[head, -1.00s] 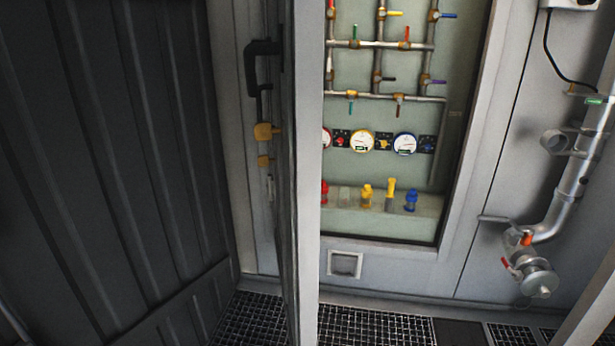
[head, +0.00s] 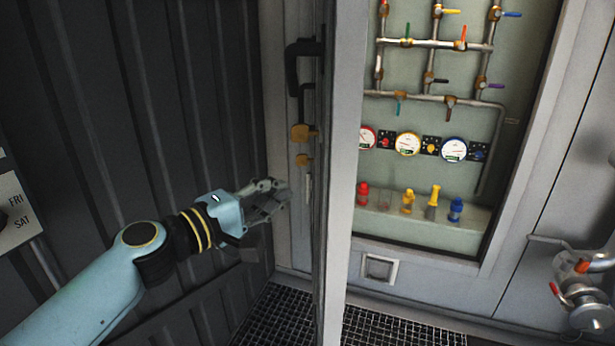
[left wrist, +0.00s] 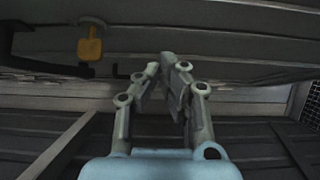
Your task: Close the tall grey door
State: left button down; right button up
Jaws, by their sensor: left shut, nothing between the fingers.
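The tall grey door (head: 341,180) stands open, seen nearly edge-on in the middle of the head view. Its left face carries a black handle (head: 292,68) and yellow lock parts (head: 301,133). In the left wrist view the door's face (left wrist: 230,40) spans the top, with a yellow part (left wrist: 90,46) at upper left. My left gripper (head: 282,190) is shut and empty, close to the door's left face, below the yellow parts. Its fingertips (left wrist: 168,62) meet in the wrist view; I cannot tell whether they touch the door. My right gripper is not in view.
Behind the door is an open bay with pipes and valves (head: 433,45), gauges (head: 408,144) and coloured fittings (head: 433,203). A dark ribbed wall (head: 140,110) stands at left. Grating (head: 290,315) covers the floor. A pipe with a valve (head: 583,290) juts out at right.

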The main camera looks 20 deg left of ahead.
aim_at(325, 178)
pick_arm(q)
jog(key=w+d+p, duration=0.1)
jog(key=d, duration=0.1)
jog(key=w+d, duration=0.2)
jog(key=shift+p, duration=0.35)
jog(key=shift+d, duration=0.3)
jog(key=shift+w, duration=0.1)
